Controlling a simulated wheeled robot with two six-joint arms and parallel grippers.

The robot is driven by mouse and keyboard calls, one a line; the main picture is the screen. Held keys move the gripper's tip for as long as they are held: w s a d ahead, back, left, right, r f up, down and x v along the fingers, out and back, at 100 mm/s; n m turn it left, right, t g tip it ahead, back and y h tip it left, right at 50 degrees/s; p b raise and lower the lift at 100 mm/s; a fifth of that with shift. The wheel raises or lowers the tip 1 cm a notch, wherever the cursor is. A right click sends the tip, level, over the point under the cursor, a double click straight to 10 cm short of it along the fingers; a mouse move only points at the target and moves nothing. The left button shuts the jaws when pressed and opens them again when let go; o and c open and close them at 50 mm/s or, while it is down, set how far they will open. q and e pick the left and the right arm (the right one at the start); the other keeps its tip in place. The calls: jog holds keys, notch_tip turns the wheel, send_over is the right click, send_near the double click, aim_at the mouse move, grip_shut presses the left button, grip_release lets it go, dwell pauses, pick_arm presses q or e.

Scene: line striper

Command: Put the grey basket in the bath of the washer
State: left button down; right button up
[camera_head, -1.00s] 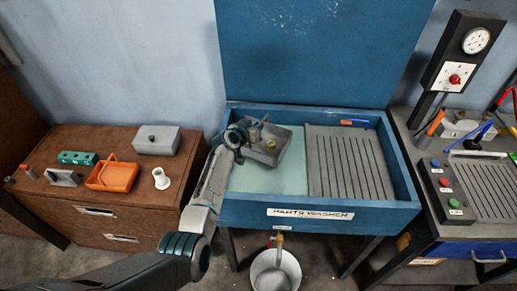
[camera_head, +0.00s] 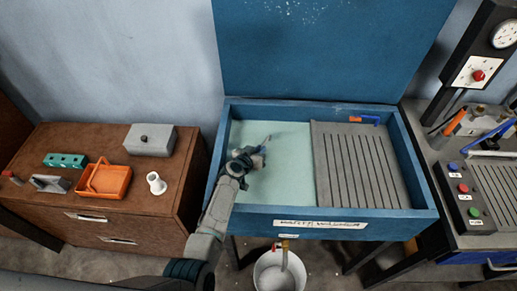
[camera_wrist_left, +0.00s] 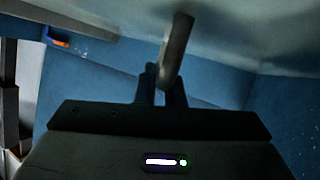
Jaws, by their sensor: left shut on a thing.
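The washer (camera_head: 330,222) is a blue tank with its lid raised. Its bath (camera_head: 290,180) is a pale green surface on the left, beside a grey ribbed draining board (camera_head: 355,165). My left gripper (camera_head: 256,155) is low over the bath, at its surface. In the left wrist view it is shut on a grey handle (camera_wrist_left: 178,45), which runs up to a pale surface at the top. The body of the grey basket cannot be seen in the head view; the bath's surface seems to hide it. My right gripper is not in view.
A brown cabinet (camera_head: 110,238) at left holds an orange basket (camera_head: 104,182), a grey lidded box (camera_head: 150,140), a green block (camera_head: 66,160) and a white spool (camera_head: 156,183). A brush (camera_head: 364,119) lies at the washer's back. A bucket (camera_head: 279,272) stands below.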

pick_arm(q)
jog(key=c, duration=1.9)
grip_release()
jog(key=shift+s, duration=0.3)
jog(key=o, duration=0.4)
jog(key=shift+s+r, duration=0.1)
jog(key=shift+s, duration=0.05)
jog(key=shift+c, duration=0.2)
jog(key=v, duration=0.7)
jog(key=shift+b, duration=0.3)
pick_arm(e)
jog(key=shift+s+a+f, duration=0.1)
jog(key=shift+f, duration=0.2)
pick_arm(q)
jog(key=shift+a+r, duration=0.1)
